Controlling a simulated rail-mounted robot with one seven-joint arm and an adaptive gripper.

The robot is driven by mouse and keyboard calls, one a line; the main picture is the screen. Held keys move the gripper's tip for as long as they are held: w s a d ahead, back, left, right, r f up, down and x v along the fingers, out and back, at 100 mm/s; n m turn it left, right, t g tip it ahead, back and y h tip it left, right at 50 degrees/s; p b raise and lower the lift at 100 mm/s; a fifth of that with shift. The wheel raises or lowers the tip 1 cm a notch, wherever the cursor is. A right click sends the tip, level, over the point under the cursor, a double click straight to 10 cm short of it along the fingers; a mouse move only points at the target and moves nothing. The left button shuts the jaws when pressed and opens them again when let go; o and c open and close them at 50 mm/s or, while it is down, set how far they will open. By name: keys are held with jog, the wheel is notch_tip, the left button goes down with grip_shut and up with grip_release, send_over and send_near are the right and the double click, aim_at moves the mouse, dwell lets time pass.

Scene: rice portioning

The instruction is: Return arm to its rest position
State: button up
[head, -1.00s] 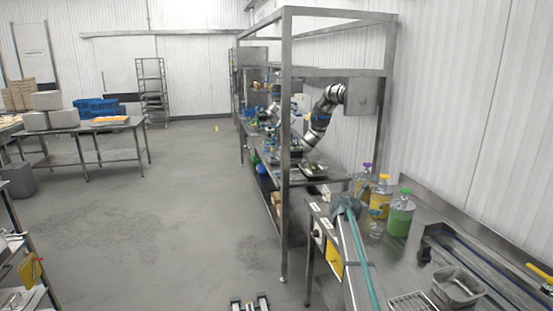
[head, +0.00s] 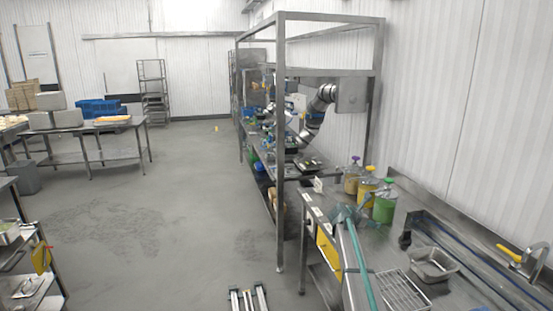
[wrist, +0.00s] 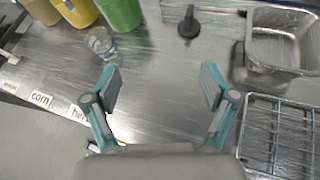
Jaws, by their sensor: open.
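My gripper (wrist: 160,88) is open in the wrist view, with its two teal and grey fingers wide apart. Nothing is between them. They hang over a bare part of the steel counter (wrist: 155,125). In the head view my arm with its teal stripe reaches in from the bottom edge over the counter (head: 385,250). The gripper (head: 343,213) is small there, at the arm's far end, and its fingers are hard to make out.
A green bottle (head: 383,208), a yellow bottle (head: 366,190) and a tan one (head: 352,180) stand beyond the gripper. A small clear glass (wrist: 102,43) is near them. A metal pan (head: 434,268) and wire rack (head: 404,291) lie to the right. Open floor (head: 160,240) is left.

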jog(key=s+a+f+m, duration=0.1)
jog(key=s+f+m, duration=0.1)
jog(key=s+f, duration=0.1)
jog(key=s+a+f+m+g+y, duration=0.1)
jog(key=s+a+f+m, duration=0.1)
jog(key=s+f, duration=0.2)
jog(key=s+a+f+m+y, duration=0.1)
jog(key=s+f, duration=0.3)
jog(key=shift+s+a+m+g, duration=0.15)
jog(key=shift+a+m+g, duration=0.25)
jog(key=s+a+f+m+g+y, duration=0.25)
jog(key=s+a+f+m, duration=0.3)
jog(key=s, duration=0.75)
jog(key=s+a+f+m+g+y, duration=0.1)
jog(key=s+a+f+m+y, duration=0.35)
jog(key=s, duration=0.85)
jog(key=s+a+f+m+g+y, duration=0.1)
jog(key=s+a+f+m+g, duration=0.1)
jog(key=s+a+f+m, duration=0.8)
jog(key=s+d+f+n+g+b, duration=0.1)
jog(key=s+f+g+b, duration=0.2)
jog(key=s+f, duration=0.9)
jog(key=s+d+f+n+g+b, duration=0.1)
jog(key=s+f+g+b, duration=0.3)
jog(key=s+f+b, duration=0.3)
jog(key=s+f, duration=0.3)
jog(key=s, duration=0.3)
jog(key=s+f, duration=0.2)
jog(key=s, duration=0.4)
jog(key=shift+s+d+f, duration=0.4)
